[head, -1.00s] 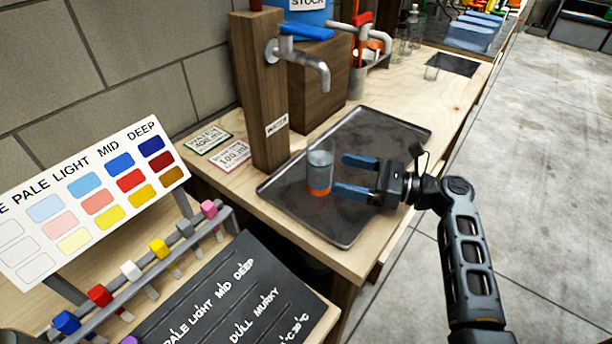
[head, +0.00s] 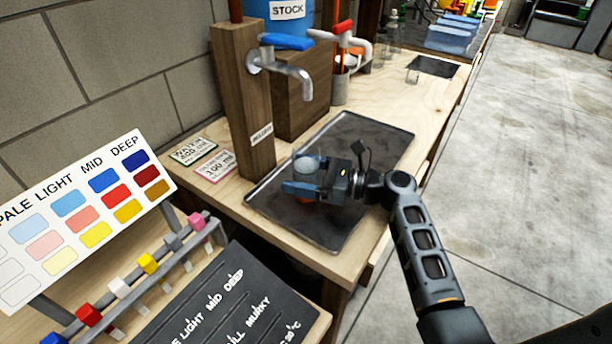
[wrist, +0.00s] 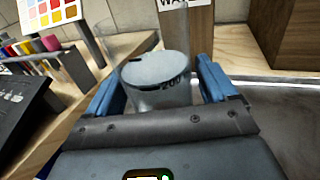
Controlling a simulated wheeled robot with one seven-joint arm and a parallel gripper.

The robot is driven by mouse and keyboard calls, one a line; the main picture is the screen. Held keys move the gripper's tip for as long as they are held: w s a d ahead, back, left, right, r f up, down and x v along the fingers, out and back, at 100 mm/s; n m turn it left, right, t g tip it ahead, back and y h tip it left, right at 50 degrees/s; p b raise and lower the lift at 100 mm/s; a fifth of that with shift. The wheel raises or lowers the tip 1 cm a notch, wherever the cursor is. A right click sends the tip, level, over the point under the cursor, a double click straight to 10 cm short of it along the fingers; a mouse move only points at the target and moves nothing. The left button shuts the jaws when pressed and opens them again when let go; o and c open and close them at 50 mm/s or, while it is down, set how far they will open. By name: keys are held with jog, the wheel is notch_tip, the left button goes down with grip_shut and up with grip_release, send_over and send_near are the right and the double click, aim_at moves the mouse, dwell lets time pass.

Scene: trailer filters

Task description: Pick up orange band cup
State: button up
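The orange band cup (head: 308,164) is a clear cup with an orange band low on its side. It stands upright on the dark tray (head: 374,133). My gripper (head: 303,184) is level with the cup, with its blue fingers reaching around it; the near finger hides much of the cup's middle in the head view. In the wrist view the cup (wrist: 158,88) stands between the two blue fingers of my gripper (wrist: 160,85). A narrow gap shows at the right finger, so the gripper looks open around the cup. Contact on the left side is unclear.
A wooden post (head: 247,100) with a tap (head: 290,70) stands just behind the tray. Two label cards (head: 205,158) lie left of it. A colour chart (head: 90,205), a rack of coloured blocks (head: 145,265) and a dark board (head: 215,305) are at the front left. The tray's right side is clear.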

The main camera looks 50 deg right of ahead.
jog(key=c, duration=1.2)
jog(key=shift+r, duration=0.2)
